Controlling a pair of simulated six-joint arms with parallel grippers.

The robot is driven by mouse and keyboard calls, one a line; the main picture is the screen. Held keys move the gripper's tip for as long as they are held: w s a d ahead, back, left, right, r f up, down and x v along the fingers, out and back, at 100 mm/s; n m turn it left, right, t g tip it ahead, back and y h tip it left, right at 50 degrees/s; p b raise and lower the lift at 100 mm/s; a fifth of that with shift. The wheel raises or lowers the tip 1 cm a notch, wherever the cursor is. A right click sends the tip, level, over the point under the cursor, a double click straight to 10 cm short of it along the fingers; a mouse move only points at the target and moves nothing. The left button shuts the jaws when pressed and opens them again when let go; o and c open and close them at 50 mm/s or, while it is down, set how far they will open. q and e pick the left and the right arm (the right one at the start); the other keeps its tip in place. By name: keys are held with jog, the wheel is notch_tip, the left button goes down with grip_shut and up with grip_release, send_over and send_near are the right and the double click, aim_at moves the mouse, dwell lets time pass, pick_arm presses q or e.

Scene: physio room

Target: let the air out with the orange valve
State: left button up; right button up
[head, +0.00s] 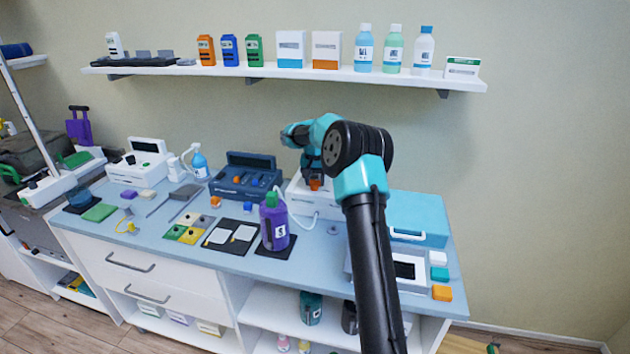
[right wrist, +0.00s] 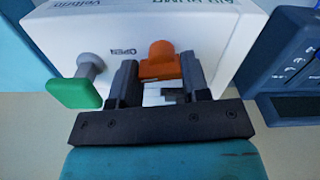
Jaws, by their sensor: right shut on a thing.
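The orange valve (right wrist: 160,62) sticks out of the front of a white box-shaped unit (right wrist: 228,35), beside printed text reading OPEN. My right gripper (right wrist: 158,75) has its two dark fingers on either side of the orange valve and is shut on it. In the head view the orange valve (head: 315,184) shows just under my right gripper (head: 313,172), and my right arm hides much of the white unit. My left gripper is not in view.
A green paddle-shaped knob (right wrist: 75,92) sits beside the valve on the same unit. On the counter, a dark blue case (head: 245,180) stands left of the unit, a purple bottle (head: 274,222) in front, and a teal case (head: 418,215) to the right.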

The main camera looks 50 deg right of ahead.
jog(key=o, duration=0.9)
jog(key=shift+r, duration=3.75)
